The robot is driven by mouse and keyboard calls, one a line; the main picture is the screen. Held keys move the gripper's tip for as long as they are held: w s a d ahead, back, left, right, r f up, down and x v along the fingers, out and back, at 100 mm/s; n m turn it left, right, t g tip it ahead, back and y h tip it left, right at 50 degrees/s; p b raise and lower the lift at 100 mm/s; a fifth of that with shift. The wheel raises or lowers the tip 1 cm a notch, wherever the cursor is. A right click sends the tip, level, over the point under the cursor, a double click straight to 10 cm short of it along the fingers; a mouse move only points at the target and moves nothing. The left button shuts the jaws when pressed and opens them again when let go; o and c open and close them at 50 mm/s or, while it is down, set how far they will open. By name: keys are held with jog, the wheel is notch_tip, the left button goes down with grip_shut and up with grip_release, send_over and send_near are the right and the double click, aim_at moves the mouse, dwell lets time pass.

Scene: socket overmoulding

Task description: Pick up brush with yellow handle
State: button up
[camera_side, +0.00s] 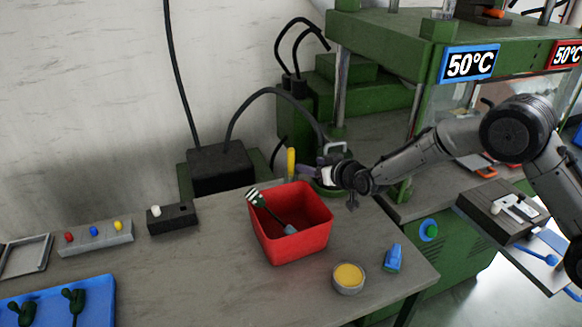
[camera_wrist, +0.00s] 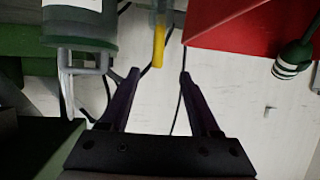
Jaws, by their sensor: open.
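The yellow brush handle (camera_side: 291,161) stands upright just behind the red bin in the side view; its lower part is hidden by the bin. In the wrist view the yellow handle (camera_wrist: 159,45) shows at the top middle, just beyond the gap between my fingertips and roughly in line with it. My gripper (camera_side: 309,172) is level, just right of the handle in the side view, with its fingers pointing toward it. In the wrist view my gripper (camera_wrist: 159,75) has two dark fingers spread apart with nothing between them.
The red bin (camera_side: 292,243) holds a brush with a striped end (camera_side: 255,197) and stands close below my gripper. A green container with a metal handle (camera_wrist: 80,25) is close to the left finger in the wrist view. A yellow-filled cup (camera_side: 348,278) and blue object (camera_side: 393,258) sit in front.

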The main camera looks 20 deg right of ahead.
aim_at(293, 156)
jog(key=shift+w+r+x, duration=0.1)
jog(key=shift+r+x, duration=0.05)
jog(key=shift+x, duration=1.55)
jog(key=shift+w+r+x, duration=0.1)
jog(key=shift+r+x, duration=0.1)
jog(key=shift+x, duration=1.5)
jog(key=shift+w+r+x, duration=0.1)
jog(key=shift+r+x, duration=0.05)
jog(key=shift+x, duration=1.55)
jog(key=shift+s+d, duration=0.1)
grip_shut()
